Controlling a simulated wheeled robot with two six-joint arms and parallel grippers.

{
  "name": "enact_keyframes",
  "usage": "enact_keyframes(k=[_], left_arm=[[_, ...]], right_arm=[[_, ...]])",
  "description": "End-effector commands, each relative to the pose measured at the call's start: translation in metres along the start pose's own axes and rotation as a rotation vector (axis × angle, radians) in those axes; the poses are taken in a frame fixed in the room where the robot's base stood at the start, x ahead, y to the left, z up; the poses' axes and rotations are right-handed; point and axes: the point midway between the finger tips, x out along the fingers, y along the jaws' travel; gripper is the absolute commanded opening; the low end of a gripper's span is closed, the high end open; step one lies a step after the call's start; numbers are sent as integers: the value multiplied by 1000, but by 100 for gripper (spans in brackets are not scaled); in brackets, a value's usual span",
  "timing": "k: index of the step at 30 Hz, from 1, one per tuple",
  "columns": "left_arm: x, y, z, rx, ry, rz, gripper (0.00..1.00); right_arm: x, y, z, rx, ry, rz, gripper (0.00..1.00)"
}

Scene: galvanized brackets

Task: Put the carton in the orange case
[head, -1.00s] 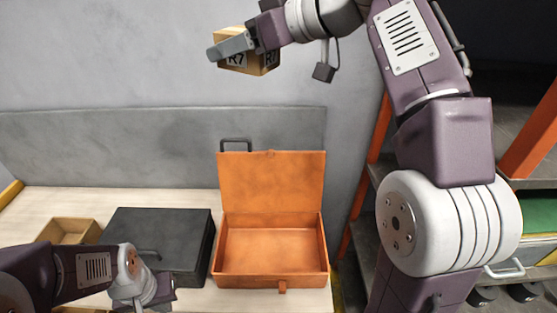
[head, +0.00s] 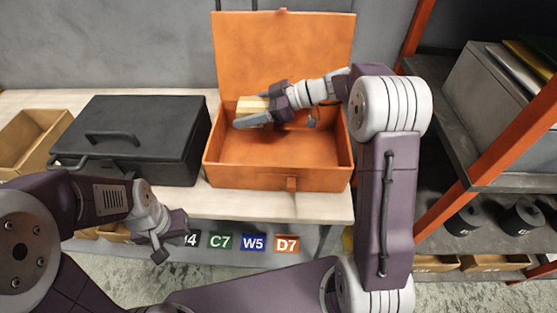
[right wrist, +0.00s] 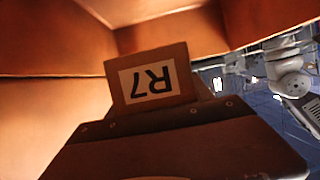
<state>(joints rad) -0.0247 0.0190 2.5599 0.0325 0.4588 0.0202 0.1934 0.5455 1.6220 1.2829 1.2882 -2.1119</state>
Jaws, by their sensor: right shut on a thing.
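The orange case (head: 224,165) stands open on the bench in the head view, its lid raised at the back. The light-brown carton (head: 251,104) is inside the case opening, towards the back left. My right gripper (head: 258,112) is shut on the carton, reaching in from the right. In the right wrist view the carton (right wrist: 150,82) shows an upside-down R7 label, with the orange walls of the case (right wrist: 50,110) around it. Whether the carton touches the case floor cannot be told. My left gripper (head: 168,238) hangs low before the bench, away from the case; its jaws are unclear.
A closed black case (head: 135,125) stands left of the orange case, with an open cardboard tray (head: 30,140) further left. A dark shelf rack with orange posts (head: 425,30) stands at the right. Labels (head: 253,242) run below the bench front.

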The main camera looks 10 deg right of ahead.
Motion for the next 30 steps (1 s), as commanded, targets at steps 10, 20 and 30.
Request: enact_keyframes(k=[10,20,30], left_arm=[[8,0,1,0,0,0,0],[12,0,1,0,0,0,0],[15,0,2,0,0,0,0]], right_arm=[[22,0,54,3,0,0,8],[34,0,82,4,0,-1,8],[38,0,92,-1,0,1,8]])
